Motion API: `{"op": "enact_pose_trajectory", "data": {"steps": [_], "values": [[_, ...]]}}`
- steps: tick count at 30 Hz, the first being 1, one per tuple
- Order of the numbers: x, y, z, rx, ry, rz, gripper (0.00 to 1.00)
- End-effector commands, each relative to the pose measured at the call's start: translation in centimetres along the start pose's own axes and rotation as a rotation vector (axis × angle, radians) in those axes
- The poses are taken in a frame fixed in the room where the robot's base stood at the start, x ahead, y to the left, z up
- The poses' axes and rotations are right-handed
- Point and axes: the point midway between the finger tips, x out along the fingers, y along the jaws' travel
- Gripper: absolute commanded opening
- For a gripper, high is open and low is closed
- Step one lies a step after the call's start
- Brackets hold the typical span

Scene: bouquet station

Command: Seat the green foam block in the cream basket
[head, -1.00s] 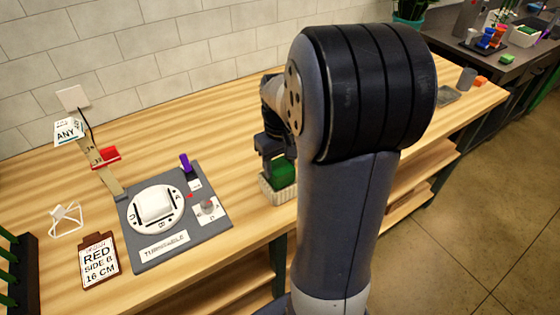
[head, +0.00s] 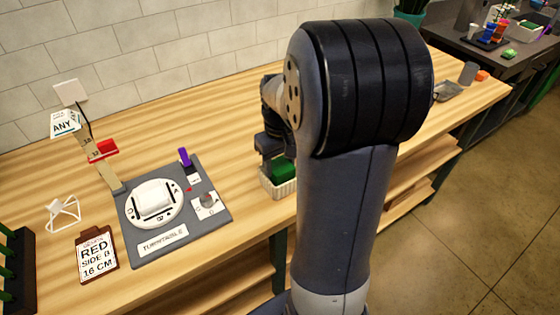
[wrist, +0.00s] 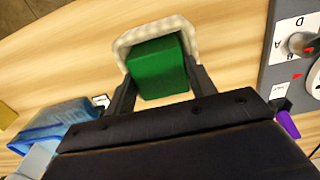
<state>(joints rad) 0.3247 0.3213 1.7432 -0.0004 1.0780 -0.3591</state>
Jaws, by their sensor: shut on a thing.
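The green foam block (head: 282,170) is between the fingers of my gripper (head: 276,158), which is shut on it. The cream basket (head: 280,188) stands on the wooden table, near its front edge. In the head view the block sits low in the basket's opening, partly hidden by my gripper and arm. In the wrist view my gripper (wrist: 160,92) has a finger on each side of the block (wrist: 158,68), and the basket's rim (wrist: 150,32) curves around its far side. I cannot tell whether the block touches the basket floor.
A grey turntable station (head: 215,225) lies left of the basket, with a purple clip (head: 185,157) on it. A sign reading RED SIDE B 16 CM (head: 97,255) is further left. A blue translucent thing (wrist: 60,125) shows in the wrist view. Table behind the basket is clear.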

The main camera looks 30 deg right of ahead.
Motion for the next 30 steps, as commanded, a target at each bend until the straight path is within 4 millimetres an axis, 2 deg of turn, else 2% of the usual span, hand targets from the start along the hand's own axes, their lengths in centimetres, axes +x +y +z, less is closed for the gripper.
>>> {"op": "enact_pose_trajectory", "data": {"steps": [13, 14, 22, 27, 30], "values": [[0.07, 0.01, 0.0, 0.0, 0.0, 0.0, 0.26], [0.07, 0.01, 0.0, 0.0, 0.0, 0.0, 0.55], [0.07, 0.01, 0.0, 0.0, 0.0, 0.0, 0.77], [0.08, 0.01, 0.0, 0.0, 0.0, 0.0, 0.78], [0.1, 0.0, 0.01, 0.0, 0.0, 0.0, 0.86]]}}
